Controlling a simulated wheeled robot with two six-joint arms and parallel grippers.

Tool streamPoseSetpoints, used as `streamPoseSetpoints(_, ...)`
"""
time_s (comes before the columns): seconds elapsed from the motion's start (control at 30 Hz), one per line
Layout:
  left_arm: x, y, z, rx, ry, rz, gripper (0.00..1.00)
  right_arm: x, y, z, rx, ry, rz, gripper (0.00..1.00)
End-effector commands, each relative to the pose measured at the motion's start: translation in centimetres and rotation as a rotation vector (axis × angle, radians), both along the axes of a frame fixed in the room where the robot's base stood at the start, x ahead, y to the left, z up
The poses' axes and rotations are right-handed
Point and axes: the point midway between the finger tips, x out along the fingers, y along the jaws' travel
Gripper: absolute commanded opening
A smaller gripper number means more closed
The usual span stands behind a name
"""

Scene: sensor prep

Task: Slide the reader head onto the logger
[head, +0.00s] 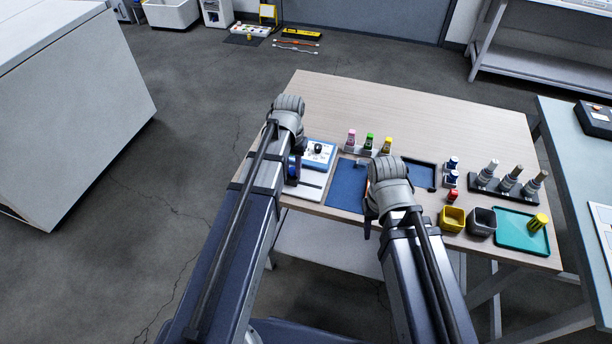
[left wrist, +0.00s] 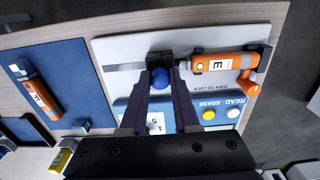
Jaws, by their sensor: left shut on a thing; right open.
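In the left wrist view, a black reader head (left wrist: 160,57) with a round blue knob (left wrist: 160,79) sits on a grey rail on a white board (left wrist: 110,50). My left gripper (left wrist: 161,71) is shut on the blue knob. An orange logger (left wrist: 222,63) with a white label lies to the right of the reader head, in line with it. I cannot tell whether they touch. An orange lever (left wrist: 248,88) is at the logger's far end. In the head view, my left gripper (head: 294,168) hides much of the board (head: 302,192). My right gripper (head: 370,216) is open and empty.
A second orange logger (left wrist: 40,95) lies on a blue mat (head: 346,186). The blue reader panel (head: 319,154) has READ and ERASE buttons. Bottles (head: 369,142), a black tray (head: 421,175), small bins (head: 452,218) and a teal tray (head: 512,236) stand to the right.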

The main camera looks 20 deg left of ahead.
Motion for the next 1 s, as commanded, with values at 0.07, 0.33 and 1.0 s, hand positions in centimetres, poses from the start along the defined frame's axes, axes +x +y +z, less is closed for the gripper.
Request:
streamPoseSetpoints(0.07, 0.1, 0.3, 0.0, 0.000, -0.001, 0.001, 0.00, 0.0, 0.0, 0.0, 0.000, 0.000, 0.000, 0.50)
streamPoseSetpoints(0.33, 0.1, 1.0, 0.0, 0.000, -0.001, 0.001, 0.00, 0.0, 0.0, 0.0, 0.000, 0.000, 0.000, 0.50)
streamPoseSetpoints(1.0, 0.1, 2.2, 0.0, 0.000, -0.001, 0.000, 0.00, 0.0, 0.0, 0.0, 0.000, 0.000, 0.000, 0.50)
